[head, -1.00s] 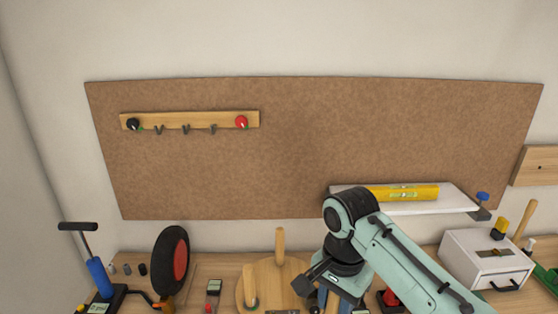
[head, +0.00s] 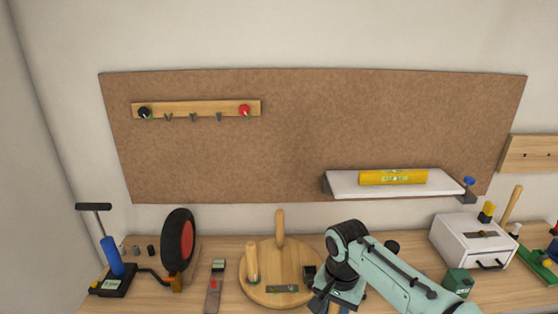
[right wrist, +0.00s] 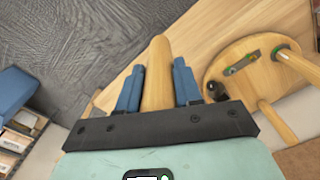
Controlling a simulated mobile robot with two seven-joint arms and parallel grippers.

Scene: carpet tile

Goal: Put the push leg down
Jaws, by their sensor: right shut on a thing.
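My right gripper (right wrist: 158,78) is shut on a tapered wooden leg (right wrist: 157,62), its blue fingers on either side of it. The leg points away from the gripper, with grey carpet and the bench edge beyond its tip. In the head view my right gripper (head: 338,302) is low, beside the round wooden stool seat (head: 268,292), and the held leg is mostly hidden. Two legs, one at the back (head: 280,228) and one at the left (head: 252,262), stand up from the seat. The seat also shows in the right wrist view (right wrist: 228,73). My left gripper is out of view.
A blue pump (head: 112,256), a wheel (head: 179,240) and a red-marked tool (head: 214,290) are left of the seat. A white drawer box (head: 463,240) and green bin (head: 459,281) are to the right. A shelf (head: 345,185) with a yellow level (head: 393,177) overhangs the back.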

